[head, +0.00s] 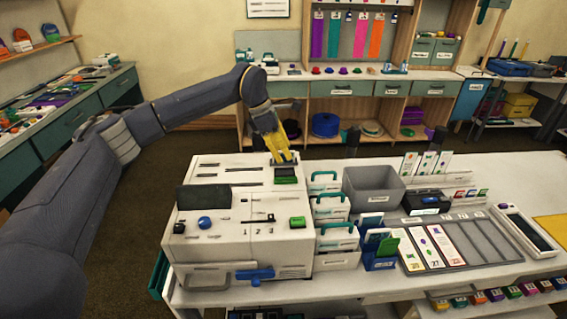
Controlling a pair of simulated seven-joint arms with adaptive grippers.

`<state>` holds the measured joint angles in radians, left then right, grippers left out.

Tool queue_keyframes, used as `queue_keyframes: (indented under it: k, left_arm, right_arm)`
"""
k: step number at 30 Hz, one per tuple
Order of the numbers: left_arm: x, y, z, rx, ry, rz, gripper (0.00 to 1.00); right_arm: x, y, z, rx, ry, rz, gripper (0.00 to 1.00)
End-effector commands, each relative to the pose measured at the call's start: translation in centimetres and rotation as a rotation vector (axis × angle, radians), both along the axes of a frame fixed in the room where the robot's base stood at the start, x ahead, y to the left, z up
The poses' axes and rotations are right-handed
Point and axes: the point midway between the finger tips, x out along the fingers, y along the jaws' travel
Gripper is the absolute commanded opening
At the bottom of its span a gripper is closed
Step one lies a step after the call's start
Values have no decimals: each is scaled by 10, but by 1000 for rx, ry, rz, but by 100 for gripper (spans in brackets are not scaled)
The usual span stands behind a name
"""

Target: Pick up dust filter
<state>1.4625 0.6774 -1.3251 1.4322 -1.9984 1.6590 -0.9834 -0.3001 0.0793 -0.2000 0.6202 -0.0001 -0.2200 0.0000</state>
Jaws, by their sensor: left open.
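My left gripper (283,157), with yellow fingers, is open and points down at the back right of a large off-white machine (240,247). Just below its fingertips, a small dark-framed green piece (286,175) sits at the machine's top. I cannot tell whether the fingers touch it. No part is clearly readable as the dust filter; this green piece may be it, but I cannot tell. My right gripper is not in view.
White bins with teal handles (331,210) stand right of the machine. The white table (522,178) has free room at the back right.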

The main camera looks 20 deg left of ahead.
Motion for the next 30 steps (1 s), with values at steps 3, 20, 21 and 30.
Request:
queue_keyframes:
  k: [3, 20, 21, 30]
  left_arm:
    - [1, -2, -6, 0, -1, 1, 36]
    - [1, -2, -6, 0, -1, 1, 0]
    - [1, -2, -6, 0, -1, 1, 0]
    - [1, -2, -5, 0, -1, 1, 0]
  right_arm:
    - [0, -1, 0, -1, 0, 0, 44]
    - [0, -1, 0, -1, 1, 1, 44]
    - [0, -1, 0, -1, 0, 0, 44]
    - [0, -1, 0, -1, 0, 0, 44]
